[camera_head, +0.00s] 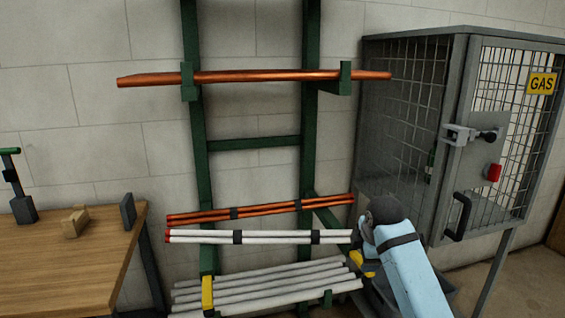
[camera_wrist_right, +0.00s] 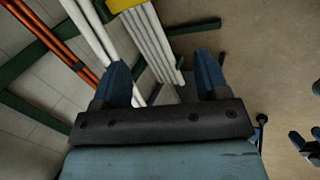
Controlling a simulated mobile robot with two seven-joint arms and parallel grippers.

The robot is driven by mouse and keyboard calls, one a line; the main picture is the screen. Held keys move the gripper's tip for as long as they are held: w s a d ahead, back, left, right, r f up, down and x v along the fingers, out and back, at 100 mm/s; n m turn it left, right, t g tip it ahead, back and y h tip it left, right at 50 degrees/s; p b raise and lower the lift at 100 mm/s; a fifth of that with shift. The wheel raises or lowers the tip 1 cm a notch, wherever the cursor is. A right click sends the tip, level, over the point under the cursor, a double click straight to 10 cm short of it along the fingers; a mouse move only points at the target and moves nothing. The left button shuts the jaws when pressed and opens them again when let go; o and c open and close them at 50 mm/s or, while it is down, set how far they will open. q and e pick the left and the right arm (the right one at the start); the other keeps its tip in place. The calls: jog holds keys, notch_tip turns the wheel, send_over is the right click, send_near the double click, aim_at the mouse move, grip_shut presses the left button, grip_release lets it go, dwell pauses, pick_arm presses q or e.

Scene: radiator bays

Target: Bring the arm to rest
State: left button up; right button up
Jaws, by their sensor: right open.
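My right arm comes in from the lower right in the head view, and its gripper (camera_head: 367,230) is by the right end of a bundle of white tubes (camera_head: 275,237). In the right wrist view the gripper (camera_wrist_right: 163,75) has two blue fingers spread apart with nothing clearly held between them. White tubes (camera_wrist_right: 88,30) pass close to the left finger there; I cannot tell whether they touch. Grey pipes (camera_wrist_right: 150,42) lie beyond the gap between the fingers.
A green rack (camera_head: 196,150) holds copper pipes (camera_head: 250,76), a copper bundle (camera_head: 270,209) and grey pipes (camera_head: 265,290). A mesh gas cage (camera_head: 400,120) stands close to the right of my arm. A wooden bench (camera_head: 60,265) is at left.

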jog(key=s+f+m+t+y, duration=0.1)
jog(key=s+f+m, duration=0.15)
jog(key=f, duration=0.35)
jog(key=s+f+m+t, duration=0.1)
jog(key=s+f, duration=0.3)
jog(key=f, duration=0.2)
jog(key=s+a+f+m+t+y, duration=0.1)
jog(key=s+f+m, duration=0.35)
jog(key=s, duration=0.55)
jog(key=s+a+f+m+t+y, duration=0.1)
jog(key=s+a+f+m+t, duration=0.3)
jog(key=s, duration=0.6)
jog(key=s+d+r+m+y, duration=0.1)
jog(key=s+d+m, duration=0.15)
jog(key=s, duration=0.75)
pick_arm(q)
notch_tip(320, 180, up, 17)
jog(key=s+a+y+p, duration=0.1)
jog(key=a+p, duration=0.1)
jog(key=p, duration=2.6)
jog(key=shift+s+r+g, duration=0.2)
jog(key=shift+s+g, duration=0.1)
pick_arm(e)
notch_tip(320, 180, up, 17)
jog(key=s+d+g, duration=0.1)
jog(key=shift+d+r+h, duration=0.15)
jog(key=shift+d+h, duration=0.25)
